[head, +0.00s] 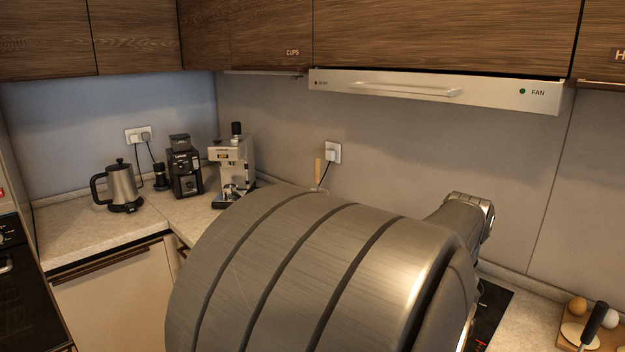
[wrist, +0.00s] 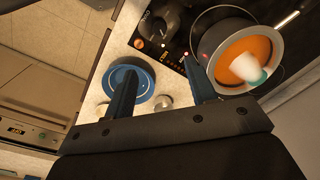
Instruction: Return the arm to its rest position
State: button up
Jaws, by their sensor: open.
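My gripper (wrist: 158,95) shows in the wrist view with its two dark blue fingers spread apart and nothing between them. It is above the counter, near a blue plate (wrist: 147,104) and the edge of the black cooktop (wrist: 182,32). In the head view my large grey arm link fills the lower middle and hides much of the counter. My gripper cannot be seen in that view.
A pot (wrist: 219,92) with orange contents and a whitish item stands on the cooktop. A kettle (head: 122,186), grinder (head: 185,172) and espresso machine (head: 232,165) stand at the back left. Eggs (head: 611,318) and a board are at the right. The range hood (head: 435,88) is above.

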jog(key=f, duration=1.7)
jog(key=shift+w+f, duration=0.4)
jog(key=n, duration=0.3)
jog(key=shift+r+n, duration=0.1)
jog(key=shift+n, duration=0.2)
jog(key=n, duration=0.4)
jog(key=shift+w+n, duration=0.1)
jog(key=shift+n, duration=0.2)
jog(key=n, duration=0.4)
jog(key=shift+y, duration=0.3)
jog(key=shift+n+g, duration=0.3)
jog(key=shift+n, duration=1.6)
